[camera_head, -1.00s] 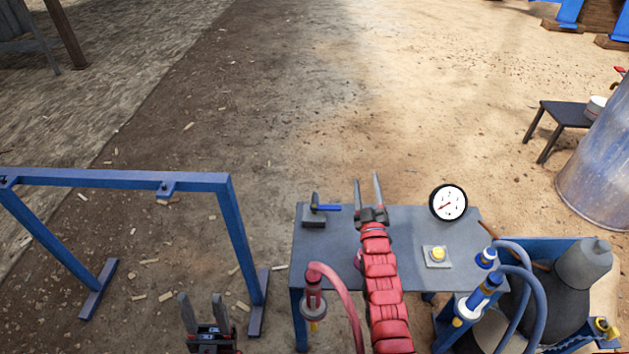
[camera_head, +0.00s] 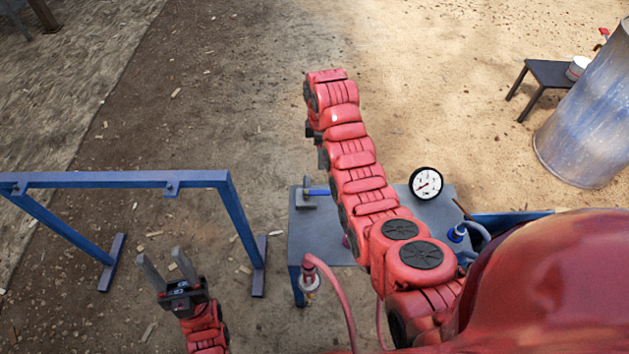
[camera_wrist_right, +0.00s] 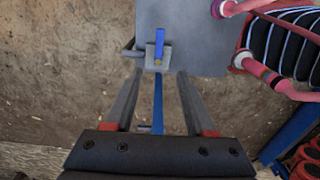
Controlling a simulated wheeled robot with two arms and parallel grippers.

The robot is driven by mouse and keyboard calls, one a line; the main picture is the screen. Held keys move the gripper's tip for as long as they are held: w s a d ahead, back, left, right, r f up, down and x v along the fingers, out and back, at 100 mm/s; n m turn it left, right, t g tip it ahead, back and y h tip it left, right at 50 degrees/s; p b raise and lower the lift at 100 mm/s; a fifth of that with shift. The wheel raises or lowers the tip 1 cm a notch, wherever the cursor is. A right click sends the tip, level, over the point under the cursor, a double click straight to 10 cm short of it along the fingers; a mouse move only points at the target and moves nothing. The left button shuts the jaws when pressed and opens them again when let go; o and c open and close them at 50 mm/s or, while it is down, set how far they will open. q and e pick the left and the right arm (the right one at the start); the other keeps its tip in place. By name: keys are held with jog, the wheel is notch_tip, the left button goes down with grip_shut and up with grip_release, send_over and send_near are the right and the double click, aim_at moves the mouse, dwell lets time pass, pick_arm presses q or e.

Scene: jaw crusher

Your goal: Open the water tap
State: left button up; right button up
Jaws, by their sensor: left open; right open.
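The water tap, a grey valve with a blue lever handle (camera_head: 318,192), sits at the back left of the grey table (camera_head: 310,240). In the right wrist view its lever (camera_wrist_right: 159,43) stands upright in the picture, ahead of and roughly centred between my right fingertips. My right gripper (camera_wrist_right: 160,75) is open and empty; I see no contact with the tap. In the head view my right arm reaches past the table, and its gripper is mostly hidden. My left gripper (camera_head: 161,254) is open and empty, left of the table.
A blue frame (camera_head: 120,180) stands at left. A round gauge (camera_head: 426,183) is on the table's right side. A pink hose (camera_head: 340,290) loops at the table's front left. A metal drum (camera_head: 585,130) and dark stool (camera_head: 550,74) stand at far right.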

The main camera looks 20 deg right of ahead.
jog(key=b, duration=0.6)
send_over(320, 192)
notch_tip(320, 192, down, 6)
notch_tip(320, 192, down, 10)
jog(key=shift+r+p, duration=0.2)
jog(key=shift+p, duration=0.85)
jog(key=shift+f, duration=0.75)
jog(key=shift+f, duration=0.1)
grip_shut()
